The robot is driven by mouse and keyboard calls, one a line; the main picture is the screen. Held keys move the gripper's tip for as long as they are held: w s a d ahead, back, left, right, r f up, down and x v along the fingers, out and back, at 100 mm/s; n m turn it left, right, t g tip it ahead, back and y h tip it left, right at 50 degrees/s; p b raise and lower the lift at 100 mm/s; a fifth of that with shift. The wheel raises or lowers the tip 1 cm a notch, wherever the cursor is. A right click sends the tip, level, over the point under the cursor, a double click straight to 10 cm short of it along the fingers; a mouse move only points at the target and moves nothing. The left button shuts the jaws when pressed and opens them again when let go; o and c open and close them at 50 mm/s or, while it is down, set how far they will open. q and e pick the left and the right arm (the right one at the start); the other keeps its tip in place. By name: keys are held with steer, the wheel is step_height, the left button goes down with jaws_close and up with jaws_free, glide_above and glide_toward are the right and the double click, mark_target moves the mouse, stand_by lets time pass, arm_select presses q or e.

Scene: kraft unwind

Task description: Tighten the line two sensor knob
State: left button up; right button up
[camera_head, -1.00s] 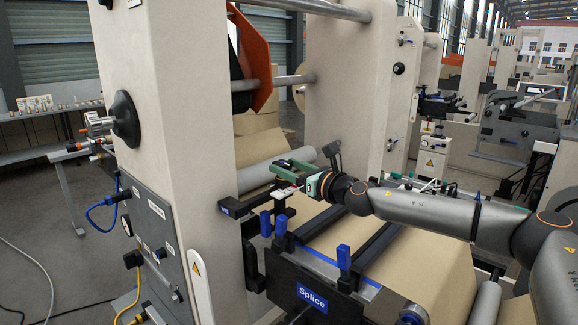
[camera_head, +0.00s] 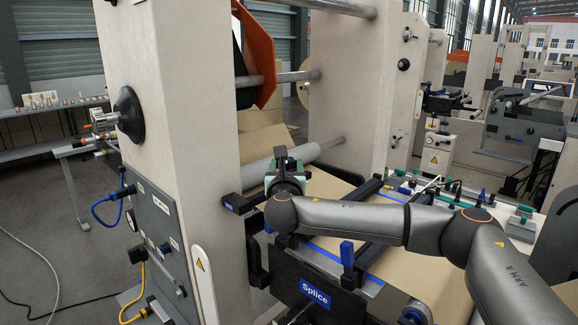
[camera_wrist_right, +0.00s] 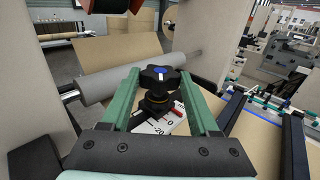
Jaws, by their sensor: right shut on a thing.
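The sensor knob (camera_wrist_right: 160,77) is a black lobed knob with a blue cap bearing a white mark. It shows in the right wrist view, above an orange-and-black collar (camera_wrist_right: 156,100) and a white scale plate (camera_wrist_right: 160,122) with a red pointer (camera_wrist_right: 178,112). My right gripper (camera_wrist_right: 160,82) has its two green fingers on either side of the knob, shut on it. In the head view my right gripper (camera_head: 285,165) is over the splice table's far left side, and my own arm hides the knob there. My left gripper is in neither view.
A tall beige machine post (camera_head: 175,110) stands left of the gripper. A grey roller (camera_wrist_right: 140,72) lies just behind the knob. The splice table has blue-handled clamps (camera_head: 347,254) and a brown paper web (camera_head: 420,262). A bench (camera_head: 40,148) stands far left.

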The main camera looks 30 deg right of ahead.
steer(key=m+g+h, duration=0.2)
steer(key=m+h, duration=0.1)
steer(key=m+g+h, duration=0.1)
steer(key=g+h, duration=0.1)
steer(key=shift+w+a+r, duration=0.35)
steer(key=shift+r, duration=0.05)
steer(key=shift+w+a+m+g+h, duration=0.1)
steer(key=shift+w+m+g+h, duration=0.1)
steer(key=shift+m+g+h, duration=1.3)
steer(key=shift+g, duration=0.6)
steer(key=o, duration=1.1)
steer(key=shift+a, duration=0.1)
steer(key=shift+o, duration=1.3)
steer(key=shift+f, duration=0.15)
steer(key=b+v, duration=0.2)
steer(key=v, duration=1)
steer(key=shift+a+b, duration=0.2)
steer(key=shift+b, duration=0.15)
steer(key=shift+s, duration=0.1)
